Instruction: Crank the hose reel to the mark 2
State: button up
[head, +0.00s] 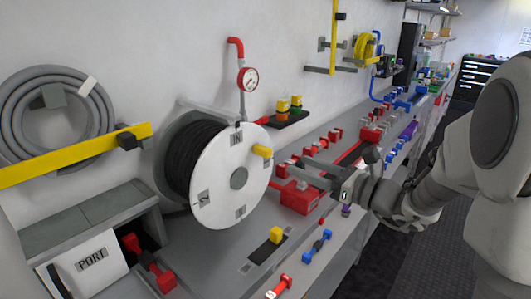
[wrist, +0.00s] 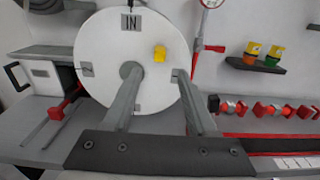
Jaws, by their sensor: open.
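The hose reel (head: 215,178) is a white disc with black hose wound behind it, mounted at the wall. In the wrist view the white disc (wrist: 110,55) faces me. Its yellow crank knob (head: 262,151) is at the disc's upper right, and it also shows in the wrist view (wrist: 160,53). Small grey labels sit around the disc; the top one (wrist: 130,22) reads "IN", and the others are too small to read surely. My gripper (head: 283,172) is open and empty in front of the disc's right side. In the wrist view its fingers (wrist: 155,76) point at the disc, with the knob beyond and above their tips.
A red pressure gauge (head: 248,79) is on the wall above. A bench holds red fittings (head: 302,194), a yellow block (head: 276,235) and a blue valve (head: 317,246). A box marked "PORT" (head: 90,262) stands at left. A yellow bar (head: 75,155) crosses a coiled grey hose.

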aim_at(270, 153)
jog(key=x, duration=1.2)
jog(key=shift+b, duration=0.3)
grip_shut()
dwell(0.8)
